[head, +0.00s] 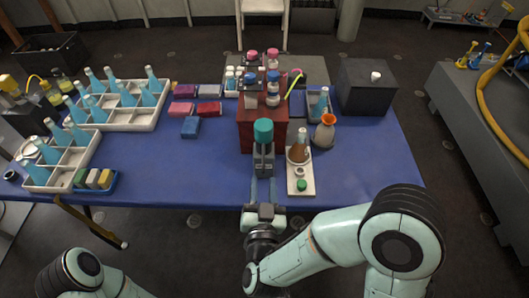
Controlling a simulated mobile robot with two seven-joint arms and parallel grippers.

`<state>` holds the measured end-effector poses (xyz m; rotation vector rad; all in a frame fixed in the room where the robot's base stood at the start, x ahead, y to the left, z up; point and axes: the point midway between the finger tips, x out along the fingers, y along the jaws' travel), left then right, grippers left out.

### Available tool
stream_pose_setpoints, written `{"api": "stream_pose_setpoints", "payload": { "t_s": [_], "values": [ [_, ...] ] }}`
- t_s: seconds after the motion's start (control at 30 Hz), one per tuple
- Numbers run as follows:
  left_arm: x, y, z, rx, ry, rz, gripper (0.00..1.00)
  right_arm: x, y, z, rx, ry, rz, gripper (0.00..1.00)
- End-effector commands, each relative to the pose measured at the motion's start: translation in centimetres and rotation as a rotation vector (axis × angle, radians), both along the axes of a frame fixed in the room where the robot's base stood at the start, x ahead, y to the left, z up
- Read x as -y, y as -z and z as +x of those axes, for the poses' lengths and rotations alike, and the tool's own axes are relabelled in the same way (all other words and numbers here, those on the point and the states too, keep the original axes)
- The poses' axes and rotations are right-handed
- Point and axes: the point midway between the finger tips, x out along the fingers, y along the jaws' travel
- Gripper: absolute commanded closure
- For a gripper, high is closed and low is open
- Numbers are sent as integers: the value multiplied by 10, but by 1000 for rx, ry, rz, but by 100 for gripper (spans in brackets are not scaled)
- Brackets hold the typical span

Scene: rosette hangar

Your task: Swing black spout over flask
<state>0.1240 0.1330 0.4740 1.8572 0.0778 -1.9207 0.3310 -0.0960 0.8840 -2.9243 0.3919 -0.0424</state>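My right gripper (263,182) reaches in over the front of the blue table, its two fingers apart with blue tabletop showing between them. Just beyond the fingertips stands a grey upright fixture (263,160) with a teal cap (263,131), in front of a red-brown box. Whether the fingers touch it I cannot tell. A small flask with brown contents (298,153) stands on a white board to the right of the fixture. I cannot clearly make out a black spout; it may be hidden or lost against the dark fixture. My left gripper is not visible.
The red-brown box (246,130) carries bottles with pink and blue caps. White crates of bottles (140,124) fill the left. The table's right front is clear.

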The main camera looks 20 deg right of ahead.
Motion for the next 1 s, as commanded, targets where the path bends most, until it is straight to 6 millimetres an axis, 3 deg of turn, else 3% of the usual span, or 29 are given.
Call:
{"api": "stream_pose_setpoints", "payload": {
  "t_s": [0.13,0.3,0.5,0.93,0.97,1.0],
  "values": [
    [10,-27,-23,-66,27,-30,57,3,-1,5,-5,-5,0,64],
    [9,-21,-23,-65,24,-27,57,14,2,42,-1,1,4,64],
    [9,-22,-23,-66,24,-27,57,20,3,70,-1,-3,5,64],
    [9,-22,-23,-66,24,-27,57,23,3,82,-2,-6,3,64],
    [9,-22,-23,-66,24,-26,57,23,3,82,-2,-6,3,68],
    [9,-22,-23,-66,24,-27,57,23,3,82,-2,-6,4,81]
  ]
}}
